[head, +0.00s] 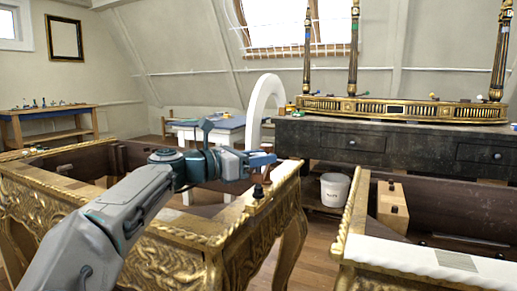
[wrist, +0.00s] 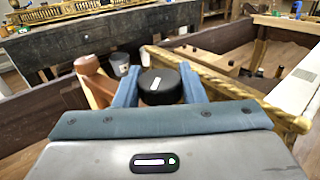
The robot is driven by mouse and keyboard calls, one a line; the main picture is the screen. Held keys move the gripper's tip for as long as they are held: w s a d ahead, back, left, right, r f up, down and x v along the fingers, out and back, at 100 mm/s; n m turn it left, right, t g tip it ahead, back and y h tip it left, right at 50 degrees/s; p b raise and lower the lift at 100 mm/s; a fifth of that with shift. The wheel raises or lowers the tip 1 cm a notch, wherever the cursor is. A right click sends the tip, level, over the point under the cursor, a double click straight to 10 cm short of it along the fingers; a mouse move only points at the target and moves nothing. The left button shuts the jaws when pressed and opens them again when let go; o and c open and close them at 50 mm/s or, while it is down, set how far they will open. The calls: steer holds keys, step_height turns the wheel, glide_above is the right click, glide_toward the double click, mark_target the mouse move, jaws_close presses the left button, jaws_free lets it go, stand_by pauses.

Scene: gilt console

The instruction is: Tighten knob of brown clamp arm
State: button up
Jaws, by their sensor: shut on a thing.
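A round black knob (wrist: 160,90) with a white mark on top sits between the two blue fingers of my gripper (wrist: 158,82) in the wrist view. The fingers are shut on its sides. A brown piece with a rounded end (wrist: 88,66), perhaps part of the brown clamp arm, is just left of the fingers.
The gilt console frame (head: 225,222) with a carved edge lies under my arm. A second gilt frame (head: 400,252) with a pale top stands at right, beyond a gap. A white bucket (head: 334,189) stands behind the gap. A dark bench (head: 400,146) is at the back.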

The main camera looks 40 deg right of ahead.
steer(key=m+g+y+p, duration=0.1)
steer(key=m+g+p, duration=0.1)
steer(key=g, duration=0.1)
steer(key=r+m+g+y+p, duration=0.1)
steer(key=m+g+p, duration=0.1)
steer(key=g, duration=0.2)
steer(key=shift+m, duration=0.3)
steer(key=m+g+y+p, duration=0.3)
steer(key=g, duration=0.1)
steer(key=shift+m+g+y+p, duration=0.3)
steer(key=shift+m+g+p, duration=0.05)
steer(key=shift+m+g, duration=0.05)
steer(key=m+g+y+p, duration=0.1)
steer(key=m+y+p, duration=0.1)
steer(key=y, duration=0.1)
steer(key=m+g+y+p, duration=0.2)
steer(key=p, duration=0.1)
steer(key=shift+g+y, duration=0.3)
steer(key=shift+y, duration=0.1)
steer(key=shift+f+m+y+p, duration=0.1)
steer(key=shift+m+y+p, duration=0.65)
steer(key=shift+p, duration=0.3)
steer(key=shift+f+y, duration=0.15)
steer(key=shift+y, duration=0.1)
steer(key=o, duration=1)
steer(key=shift+s+f, duration=0.1)
